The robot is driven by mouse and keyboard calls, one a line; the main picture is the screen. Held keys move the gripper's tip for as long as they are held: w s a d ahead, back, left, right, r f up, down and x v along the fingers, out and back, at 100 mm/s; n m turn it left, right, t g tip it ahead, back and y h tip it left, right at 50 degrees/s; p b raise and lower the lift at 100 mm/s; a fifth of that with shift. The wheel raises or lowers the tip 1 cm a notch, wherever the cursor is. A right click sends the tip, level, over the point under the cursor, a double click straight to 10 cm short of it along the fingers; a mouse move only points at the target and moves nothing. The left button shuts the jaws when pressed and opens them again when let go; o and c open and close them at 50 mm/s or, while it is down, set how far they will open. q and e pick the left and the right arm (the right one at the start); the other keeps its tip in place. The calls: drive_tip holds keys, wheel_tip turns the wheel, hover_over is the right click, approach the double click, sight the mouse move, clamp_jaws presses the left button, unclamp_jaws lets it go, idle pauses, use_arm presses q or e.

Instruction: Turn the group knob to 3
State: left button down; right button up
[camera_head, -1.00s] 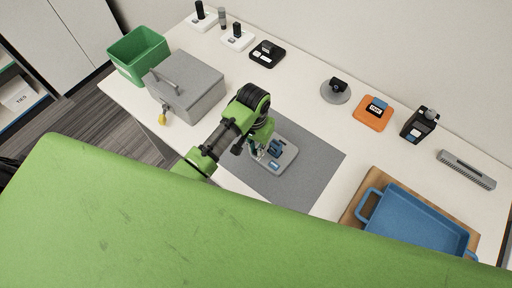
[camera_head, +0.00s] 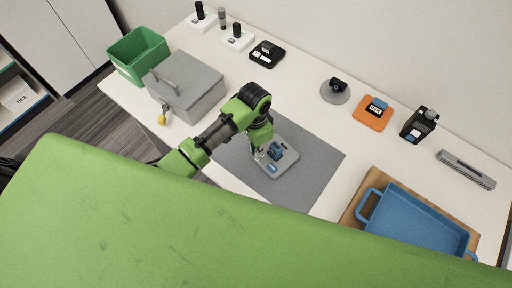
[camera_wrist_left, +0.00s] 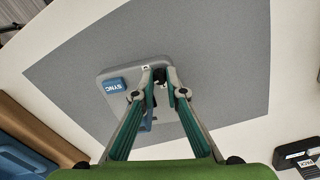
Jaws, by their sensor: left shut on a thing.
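A grey control unit (camera_head: 291,155) lies on a dark grey mat. It carries a blue upright part (camera_head: 277,150) and a blue button (camera_head: 271,168), marked SYNC in the left wrist view (camera_wrist_left: 114,86). My left gripper (camera_head: 259,154) is down at the unit's left end in the head view. In the left wrist view its fingertips (camera_wrist_left: 158,74) are closed around a small dark knob (camera_wrist_left: 159,75) on the unit. The fingers mostly cover this knob, and I cannot read its setting. The blue upright part (camera_wrist_left: 147,122) is partly hidden behind a finger. My right gripper is not in view.
A grey lidded box (camera_head: 190,90) and a green bin (camera_head: 139,55) stand at the left. A blue tray (camera_head: 418,224) on a wooden board is at the right. Several small devices, including an orange one (camera_head: 372,116), line the back. The mat (camera_head: 318,160) has bare room around the unit.

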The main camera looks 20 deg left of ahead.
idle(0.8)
use_arm(q)
drive_tip(key=c, duration=2)
unclamp_jaws()
drive_tip(key=shift+c, duration=0.2)
wheel_tip(320, 180, up, 12)
drive_tip(key=shift+a, duration=0.15)
drive_tip(key=shift+w, duration=0.1)
